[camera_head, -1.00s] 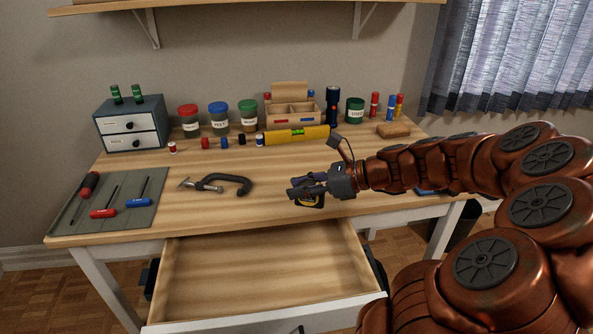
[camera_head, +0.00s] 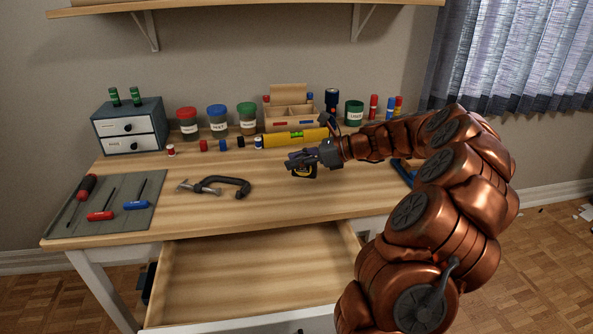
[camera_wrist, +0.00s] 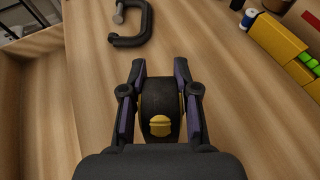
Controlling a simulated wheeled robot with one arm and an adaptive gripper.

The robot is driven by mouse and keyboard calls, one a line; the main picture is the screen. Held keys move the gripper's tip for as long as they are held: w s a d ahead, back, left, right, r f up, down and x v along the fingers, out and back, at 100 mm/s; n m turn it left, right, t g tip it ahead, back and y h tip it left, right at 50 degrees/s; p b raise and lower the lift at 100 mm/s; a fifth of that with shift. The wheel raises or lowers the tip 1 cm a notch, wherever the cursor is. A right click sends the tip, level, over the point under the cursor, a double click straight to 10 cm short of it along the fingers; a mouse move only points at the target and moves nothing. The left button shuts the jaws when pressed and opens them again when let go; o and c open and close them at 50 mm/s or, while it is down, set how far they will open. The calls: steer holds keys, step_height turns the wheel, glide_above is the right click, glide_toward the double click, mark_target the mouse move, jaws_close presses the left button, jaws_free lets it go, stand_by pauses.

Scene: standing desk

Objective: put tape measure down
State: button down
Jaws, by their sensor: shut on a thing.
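The tape measure (camera_head: 304,171) is black with yellow markings. It is between the fingers of my gripper (camera_head: 300,160), over the right-centre part of the desk top (camera_head: 225,215). In the wrist view the tape measure (camera_wrist: 160,112) fills the space between the two fingers of my gripper (camera_wrist: 163,80), which are shut on it from both sides. Its underside is hidden, so I cannot tell whether it touches the desk.
A black C-clamp (camera_head: 232,184) lies left of my gripper. A yellow level (camera_head: 295,136) lies behind it. A grey mat (camera_head: 140,218) with screwdrivers is at the left. The open drawer (camera_head: 250,280) juts out below the front edge. The desk between clamp and gripper is clear.

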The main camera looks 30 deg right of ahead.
mark_target(297, 170)
steer(key=shift+w+d, duration=0.15)
steer(key=shift+w, duration=0.1)
steer(key=shift+w+d+f, duration=0.1)
steer(key=shift+w+f, duration=0.05)
steer(key=shift+f, duration=0.15)
steer(key=shift+f+b, duration=0.45)
steer(key=shift+f, duration=1.05)
steer(key=c, duration=0.9)
jaws_free()
steer(key=shift+o, duration=0.2)
steer(key=shift+s+d+r, duration=0.1)
steer(key=shift+s+r, duration=0.05)
steer(key=shift+s, duration=0.05)
steer(key=p+v, duration=0.1)
steer(key=v, duration=1)
steer(key=shift+s+d+p, duration=0.2)
steer(key=shift+s+p, duration=0.05)
steer(key=shift+p, duration=0.15)
